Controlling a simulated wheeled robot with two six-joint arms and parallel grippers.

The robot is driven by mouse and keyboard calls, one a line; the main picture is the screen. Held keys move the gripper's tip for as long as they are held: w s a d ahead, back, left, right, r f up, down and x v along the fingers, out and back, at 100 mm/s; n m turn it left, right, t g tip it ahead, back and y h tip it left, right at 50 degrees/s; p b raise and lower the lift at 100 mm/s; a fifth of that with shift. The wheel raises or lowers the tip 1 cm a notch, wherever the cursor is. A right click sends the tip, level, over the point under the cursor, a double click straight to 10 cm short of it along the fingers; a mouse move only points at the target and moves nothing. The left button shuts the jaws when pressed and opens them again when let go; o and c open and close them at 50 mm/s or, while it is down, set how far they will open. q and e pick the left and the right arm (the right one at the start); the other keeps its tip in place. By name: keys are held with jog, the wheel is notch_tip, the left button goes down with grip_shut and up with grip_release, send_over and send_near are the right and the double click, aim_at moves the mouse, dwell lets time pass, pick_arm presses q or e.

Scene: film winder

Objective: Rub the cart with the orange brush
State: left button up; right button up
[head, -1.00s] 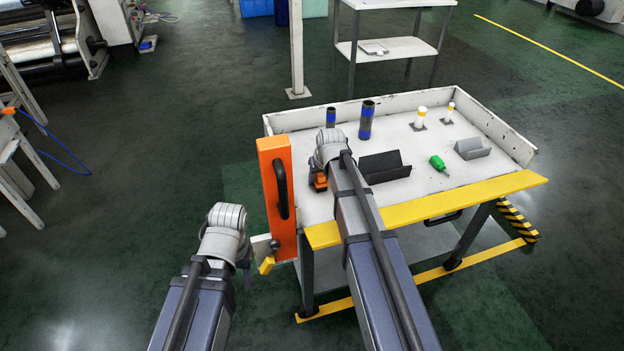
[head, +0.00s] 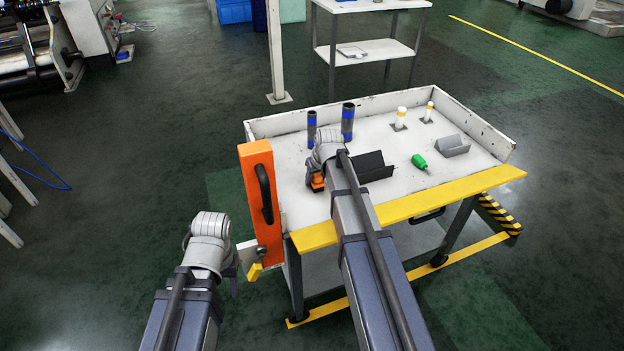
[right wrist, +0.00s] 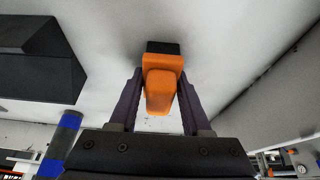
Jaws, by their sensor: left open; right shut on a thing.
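The cart (head: 420,208) has a white top with raised walls and a yellow front edge. The orange brush (head: 317,181) is over the left part of the cart top, partly hidden by my right arm in the head view. My right gripper (right wrist: 160,95) is shut on the brush (right wrist: 162,80); its dark end faces the white surface, and I cannot tell whether it touches. My left gripper (head: 235,275) is open, mostly hidden by its own wrist, left of the cart and apart from the brush.
On the cart are blue-banded dark cylinders (head: 347,122), a black holder (head: 373,166), a green tool (head: 419,161), a grey holder (head: 453,146) and white-yellow posts (head: 401,117). An orange panel with a black handle (head: 260,200) stands at its left end. Floor left of the cart is clear.

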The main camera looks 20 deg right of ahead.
aim_at(301, 183)
jog(key=shift+d, duration=0.25)
jog(key=shift+d, duration=1.95)
jog(key=shift+w, duration=0.15)
jog(key=shift+w, duration=0.75)
jog(key=shift+s+a, duration=0.15)
jog(key=shift+a, duration=2.05)
jog(key=shift+a, duration=0.1)
jog(key=shift+a, duration=1.85)
